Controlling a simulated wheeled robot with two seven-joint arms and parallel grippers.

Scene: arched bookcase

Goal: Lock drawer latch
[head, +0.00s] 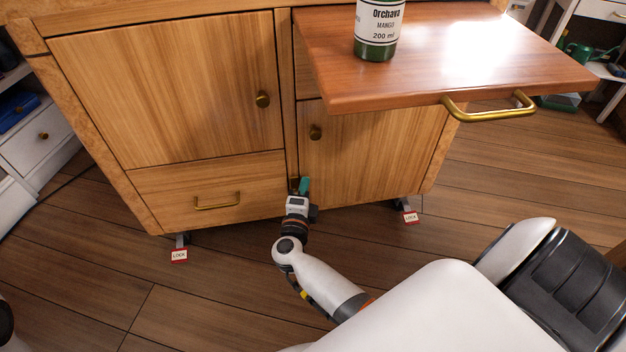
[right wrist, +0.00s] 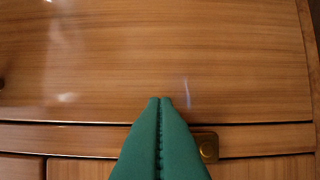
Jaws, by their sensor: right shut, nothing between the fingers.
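The drawer (head: 160,190) is at the lower left of the wooden cabinet and looks closed, with a brass bar handle (head: 217,202). In the right wrist view, a small brass latch plate with a round knob (right wrist: 208,147) sits on the narrow strip between the panels, partly hidden by my fingers. My right gripper (head: 304,184) is near the divider between the drawer and the right door. Its green fingers (right wrist: 160,100) are shut and empty, with the tips beside the latch. I cannot tell whether they touch it. My left gripper is not in view.
The right door (head: 370,155) and upper left door (head: 165,90) are closed. A pull-out board (head: 450,70) with a brass handle (head: 490,112) juts out above the right door, bearing a green bottle (head: 376,45). LOCK tags (head: 179,256) hang at the cabinet's feet.

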